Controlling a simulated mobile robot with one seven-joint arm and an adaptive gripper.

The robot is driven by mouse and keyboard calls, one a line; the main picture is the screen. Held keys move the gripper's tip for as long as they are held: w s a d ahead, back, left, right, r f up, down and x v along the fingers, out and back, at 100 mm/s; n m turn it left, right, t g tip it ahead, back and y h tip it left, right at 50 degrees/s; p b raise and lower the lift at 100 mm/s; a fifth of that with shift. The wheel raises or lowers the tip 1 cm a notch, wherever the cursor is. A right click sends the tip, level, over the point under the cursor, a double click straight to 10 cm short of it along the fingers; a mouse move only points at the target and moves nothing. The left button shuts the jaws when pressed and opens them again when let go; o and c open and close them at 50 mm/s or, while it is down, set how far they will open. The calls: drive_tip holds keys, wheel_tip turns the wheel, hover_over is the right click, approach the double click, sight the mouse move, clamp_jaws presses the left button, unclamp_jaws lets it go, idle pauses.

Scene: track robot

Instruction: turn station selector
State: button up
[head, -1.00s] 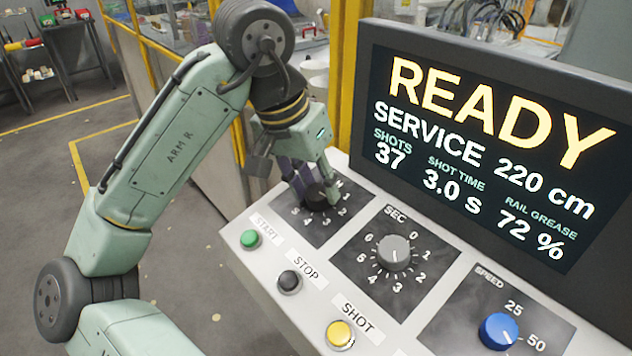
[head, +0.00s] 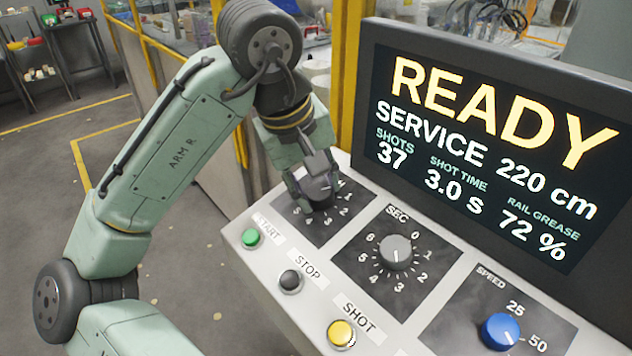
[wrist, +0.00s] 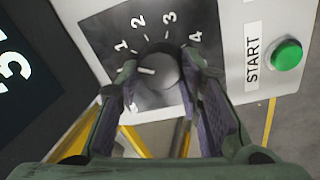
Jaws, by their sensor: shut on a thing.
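The station selector is a dark round knob (wrist: 165,72) on a dark square plate (wrist: 103,42) at the left end of the console. In the wrist view its white pointer line lies between the 1 and the S mark, with 2, 3 and 4 further round. My gripper (wrist: 160,76) is shut on the knob, one finger on each side. In the head view my gripper (head: 317,188) reaches down over the knob and hides part of it and its dial.
Beside it are a grey SEC knob (head: 395,251), a blue SPEED knob (head: 499,331), and green START (head: 251,237), black STOP (head: 290,281) and yellow SHOT (head: 341,333) buttons. The screen (head: 490,145) stands close behind and reads READY. A yellow post (head: 351,70) rises behind the gripper.

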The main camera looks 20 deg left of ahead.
drive_tip(key=n, duration=0.5)
drive_tip(key=shift+s+n, duration=0.1)
drive_tip(key=shift+n, duration=0.2)
idle(0.4)
drive_tip(key=o, duration=1.2)
drive_tip(key=shift+c, duration=0.2)
drive_tip(key=v, duration=1.2)
drive_tip(key=shift+d, duration=0.2)
